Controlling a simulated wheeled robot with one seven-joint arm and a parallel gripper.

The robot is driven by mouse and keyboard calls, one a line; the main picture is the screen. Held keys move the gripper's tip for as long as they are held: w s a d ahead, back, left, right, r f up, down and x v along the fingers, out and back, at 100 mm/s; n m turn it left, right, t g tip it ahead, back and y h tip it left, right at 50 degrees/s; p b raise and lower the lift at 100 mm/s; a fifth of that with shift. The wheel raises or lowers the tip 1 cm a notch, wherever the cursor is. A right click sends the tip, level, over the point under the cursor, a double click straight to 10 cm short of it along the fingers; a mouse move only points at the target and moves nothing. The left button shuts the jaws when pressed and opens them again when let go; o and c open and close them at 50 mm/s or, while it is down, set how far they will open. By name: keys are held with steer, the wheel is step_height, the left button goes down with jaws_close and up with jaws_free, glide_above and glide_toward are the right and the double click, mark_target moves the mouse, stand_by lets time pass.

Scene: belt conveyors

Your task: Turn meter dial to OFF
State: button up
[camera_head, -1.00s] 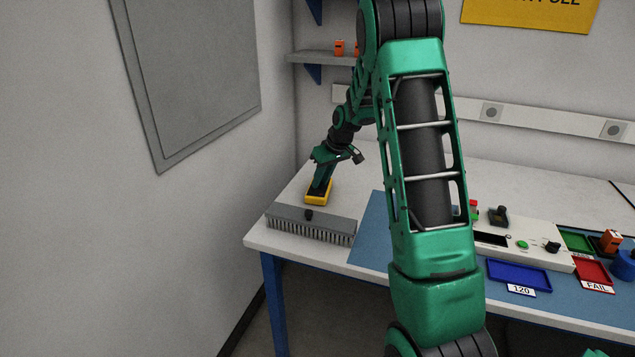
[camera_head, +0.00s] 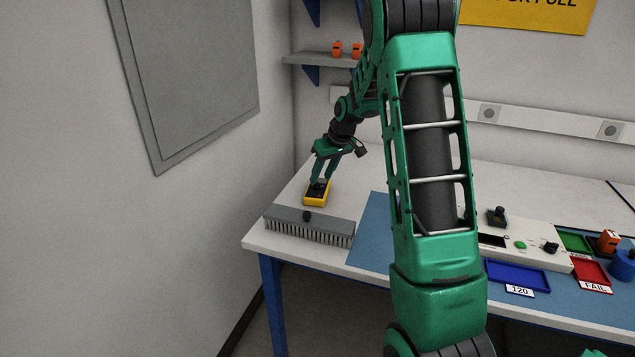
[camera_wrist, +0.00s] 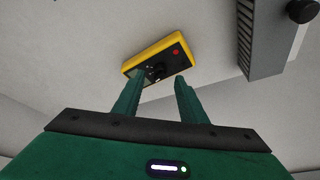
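The meter (camera_head: 316,196) is a yellow box with a dark face, lying on the white bench behind the brush. In the wrist view the meter (camera_wrist: 176,51) shows a red spot on its face and a black dial (camera_wrist: 155,71). My gripper (camera_head: 318,183) is above the meter in the head view, pointing down. In the wrist view my gripper (camera_wrist: 157,80) has its two green fingers apart with nothing held between them. The dial appears just beyond the fingertips, nearer the left finger, which partly covers the meter. The dial's setting is too small to read.
A grey brush (camera_head: 308,226) lies at the bench's front left edge, close to the meter. A blue mat (camera_head: 376,232) lies to the right, with a control panel (camera_head: 530,240) and trays (camera_head: 517,273) beyond my arm. The wall is close on the left.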

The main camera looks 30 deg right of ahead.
steer(key=v, duration=0.7)
steer(key=shift+r, duration=0.15)
steer(key=shift+s, duration=0.1)
